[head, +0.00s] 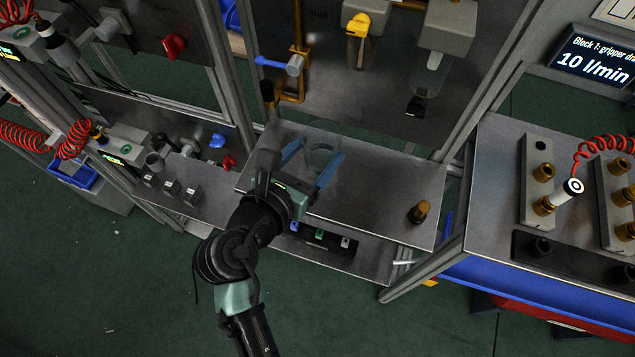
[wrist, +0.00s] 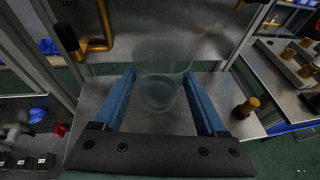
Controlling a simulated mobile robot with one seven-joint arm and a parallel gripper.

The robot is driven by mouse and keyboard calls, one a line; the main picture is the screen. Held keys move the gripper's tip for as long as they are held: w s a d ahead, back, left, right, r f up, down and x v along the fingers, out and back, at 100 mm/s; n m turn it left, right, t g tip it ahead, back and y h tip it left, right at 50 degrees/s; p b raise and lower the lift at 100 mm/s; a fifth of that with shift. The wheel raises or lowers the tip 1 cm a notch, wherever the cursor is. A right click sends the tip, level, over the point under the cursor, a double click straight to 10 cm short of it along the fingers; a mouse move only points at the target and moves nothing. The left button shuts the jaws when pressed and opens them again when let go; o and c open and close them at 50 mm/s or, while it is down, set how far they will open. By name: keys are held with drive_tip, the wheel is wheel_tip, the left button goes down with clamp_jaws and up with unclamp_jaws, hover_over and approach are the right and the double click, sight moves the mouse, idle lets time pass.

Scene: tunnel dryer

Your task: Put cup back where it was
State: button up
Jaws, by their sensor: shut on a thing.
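The cup (head: 319,153) is clear and see-through, and it stands out only faintly against the grey metal shelf (head: 385,193). My gripper (head: 312,163) has its two blue fingers on either side of the cup and is shut on it. In the wrist view the cup (wrist: 161,75) is upright between the blue fingers (wrist: 160,95), with its wide rim toward the back panel. The cup is over the shelf; I cannot tell whether its base touches the metal.
A brass-coloured fitting (head: 419,212) stands on the shelf's right part. Behind are an upright panel with a yellow-topped part (head: 357,35), a grey block with a nozzle (head: 446,28) and a blue-handled valve (head: 283,64). The shelf between cup and fitting is clear.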

sight(312, 167)
wheel_tip(312, 167, down, 3)
drive_tip(key=shift+w+a+f, duration=0.1)
drive_tip(key=shift+w+f, duration=0.05)
drive_tip(key=shift+f+b, duration=0.5)
drive_tip(key=shift+f, duration=1.65)
drive_tip(key=shift+f, duration=0.15)
drive_tip(key=o, duration=1.5)
drive_tip(key=shift+c, duration=0.2)
